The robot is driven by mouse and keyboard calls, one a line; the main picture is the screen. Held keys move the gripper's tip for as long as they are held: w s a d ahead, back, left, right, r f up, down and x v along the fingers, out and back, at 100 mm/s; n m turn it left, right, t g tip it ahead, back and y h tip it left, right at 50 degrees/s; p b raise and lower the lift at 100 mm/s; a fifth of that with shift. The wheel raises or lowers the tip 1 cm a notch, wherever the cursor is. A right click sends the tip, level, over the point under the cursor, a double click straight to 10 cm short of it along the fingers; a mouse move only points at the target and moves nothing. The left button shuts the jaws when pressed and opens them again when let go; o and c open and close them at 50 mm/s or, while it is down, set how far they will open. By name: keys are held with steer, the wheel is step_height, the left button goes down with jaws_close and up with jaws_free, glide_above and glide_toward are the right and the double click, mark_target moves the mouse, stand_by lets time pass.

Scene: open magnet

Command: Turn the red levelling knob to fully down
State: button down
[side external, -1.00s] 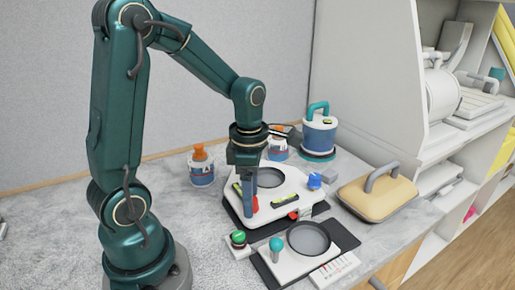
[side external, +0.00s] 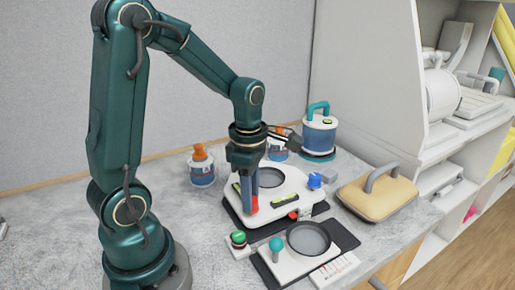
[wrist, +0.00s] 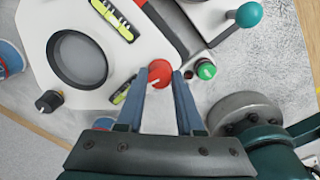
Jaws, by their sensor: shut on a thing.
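The red levelling knob (wrist: 160,70) sits at the near-left corner of the white plate (side external: 300,190), and a small white mark shows on its top in the wrist view. My gripper (wrist: 162,78) points down with its two blue-grey fingers on either side of the knob, shut on it. In the side view the red knob (side external: 254,203) shows between the fingers and is partly hidden by them. Two yellow-green spirit levels lie on the plate; one (side external: 285,200) shows near its front edge. The bubble positions are too small to read.
A blue knob (side external: 315,180) is at the plate's right corner. In front stand a green button (side external: 238,237) and a teal ball lever (side external: 276,244). Bottles (side external: 201,168), a blue-white canister (side external: 319,133) and a tan handled lid (side external: 377,192) stand around. Bare counter lies left.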

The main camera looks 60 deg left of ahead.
steer(key=m, duration=1.9)
steer(key=shift+h, duration=0.3)
steer(key=m, duration=0.4)
steer(key=shift+m, duration=0.3)
steer(key=m, duration=0.4)
steer(key=shift+m, duration=0.3)
steer(key=m, duration=0.4)
steer(key=shift+g, duration=0.3)
steer(key=m, duration=0.5)
steer(key=shift+m, duration=0.3)
